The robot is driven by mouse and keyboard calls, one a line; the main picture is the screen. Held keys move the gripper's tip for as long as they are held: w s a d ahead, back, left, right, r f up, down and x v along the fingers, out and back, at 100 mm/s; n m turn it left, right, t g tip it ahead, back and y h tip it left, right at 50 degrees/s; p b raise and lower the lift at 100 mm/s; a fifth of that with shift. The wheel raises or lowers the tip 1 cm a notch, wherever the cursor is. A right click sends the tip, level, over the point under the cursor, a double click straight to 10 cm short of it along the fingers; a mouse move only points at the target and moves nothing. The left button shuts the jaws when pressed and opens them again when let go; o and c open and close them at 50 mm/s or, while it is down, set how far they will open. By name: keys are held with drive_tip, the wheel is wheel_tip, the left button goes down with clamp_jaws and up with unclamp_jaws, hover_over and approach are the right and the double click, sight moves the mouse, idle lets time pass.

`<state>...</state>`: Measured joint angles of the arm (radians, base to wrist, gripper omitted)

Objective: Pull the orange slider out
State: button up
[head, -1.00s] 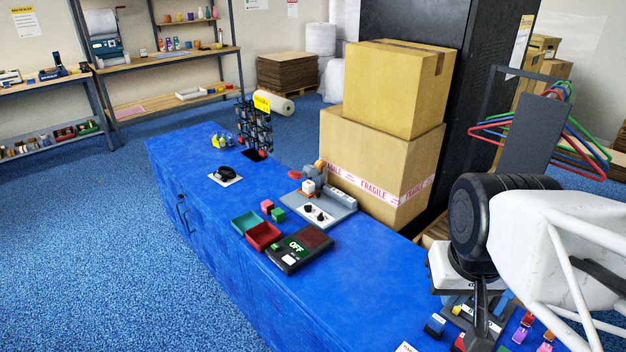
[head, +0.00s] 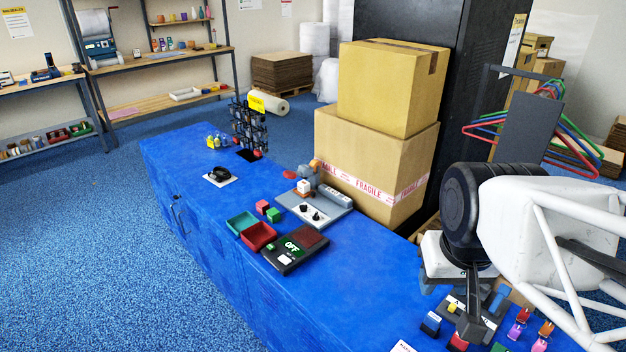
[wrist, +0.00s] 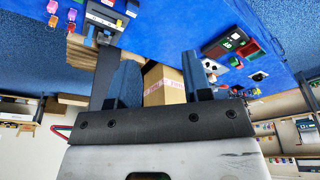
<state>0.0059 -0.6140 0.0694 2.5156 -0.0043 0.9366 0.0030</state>
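An orange piece (head: 546,328) stands among pink and purple pieces at the lower right of the blue counter; it also shows in the wrist view (wrist: 71,15). Another orange part (head: 316,164) sits on a grey device at mid-counter. I cannot tell for sure which is the slider. My gripper (head: 471,325) hangs at the lower right of the head view, in front of a grey unit with small coloured parts, left of the pink and orange pieces. In the wrist view its two blue-grey fingers (wrist: 158,76) stand apart with nothing between them.
Two stacked cartons (head: 370,150) stand behind the counter (head: 350,270). A display box (head: 290,250), red and green trays (head: 260,236) and a grey device (head: 310,212) occupy the middle. Coloured hangers (head: 570,150) hang behind my arm. The counter between the display box and my gripper is mostly clear.

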drive_tip(key=w+a+r+n+y, duration=0.1)
drive_tip(key=w+a+r+n, duration=0.15)
drive_tip(key=w, duration=1.75)
drive_tip(key=n+y, duration=0.2)
drive_tip(key=n, duration=0.5)
hover_over(313, 192)
drive_tip(key=s+d, duration=0.2)
wheel_tip(313, 192, down, 32)
drive_tip(key=shift+s+d+f+m+t, duration=0.15)
drive_tip(key=shift+d+m+t, duration=0.05)
drive_tip(key=shift+m+t, duration=0.1)
drive_tip(key=shift+f, duration=0.1)
drive_tip(key=shift+x, duration=3.8)
drive_tip(key=shift+a, duration=0.1)
